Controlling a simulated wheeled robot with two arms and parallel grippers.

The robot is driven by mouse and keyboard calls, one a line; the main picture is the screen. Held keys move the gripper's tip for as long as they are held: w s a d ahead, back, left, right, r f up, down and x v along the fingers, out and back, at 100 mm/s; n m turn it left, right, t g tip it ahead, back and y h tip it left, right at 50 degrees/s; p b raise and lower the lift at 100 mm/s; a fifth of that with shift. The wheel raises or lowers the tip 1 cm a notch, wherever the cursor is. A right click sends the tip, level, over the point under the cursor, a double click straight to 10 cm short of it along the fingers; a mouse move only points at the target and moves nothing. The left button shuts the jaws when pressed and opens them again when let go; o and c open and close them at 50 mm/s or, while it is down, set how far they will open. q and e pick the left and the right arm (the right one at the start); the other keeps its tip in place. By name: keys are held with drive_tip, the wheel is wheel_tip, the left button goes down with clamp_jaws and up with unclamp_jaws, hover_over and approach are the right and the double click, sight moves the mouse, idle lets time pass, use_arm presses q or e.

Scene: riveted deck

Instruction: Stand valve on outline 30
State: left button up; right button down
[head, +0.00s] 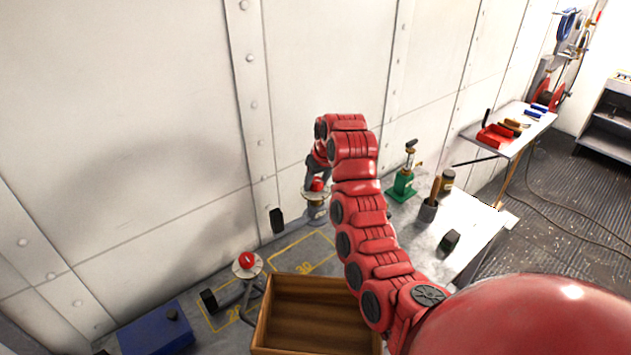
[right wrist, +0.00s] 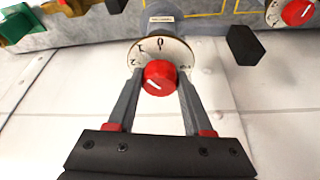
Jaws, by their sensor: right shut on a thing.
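My right gripper (head: 318,180) is shut on a valve (head: 316,197) with a red knob and a pale round dial. In the right wrist view, the fingers (right wrist: 158,100) close on either side of the red knob (right wrist: 160,77), below the numbered dial (right wrist: 143,53). The valve is near the wall, behind and right of yellow outline 30 (head: 304,268); I cannot tell whether its base touches the surface. A black block (head: 277,220) shows beside it, its attachment unclear. A second red-knobbed valve (head: 247,263) stands by outline 20 (head: 235,316). My left gripper is out of view.
An open wooden crate (head: 262,325) is in front of outline 30. A blue box (head: 156,331) is at left. On the right are a green-based device (head: 403,187), a grey pot (head: 427,211), a jar (head: 446,182) and a dark block (head: 450,240). The riveted wall (head: 150,120) stands behind.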

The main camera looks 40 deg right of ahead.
sight(317, 218)
drive_tip(key=shift+w+a+f, duration=0.1)
drive_tip(key=shift+f, duration=0.9)
wheel_tip(317, 218, down, 4)
drive_tip(key=shift+r+p, duration=0.1)
drive_tip(key=shift+p, duration=0.8)
drive_tip(key=shift+s+f, duration=0.2)
drive_tip(key=shift+f, duration=3.05)
drive_tip(key=shift+b, duration=0.3)
drive_tip(key=shift+f+b, duration=0.4)
drive_tip(key=shift+f, duration=0.3)
drive_tip(key=shift+c, duration=1.1)
unclamp_jaws()
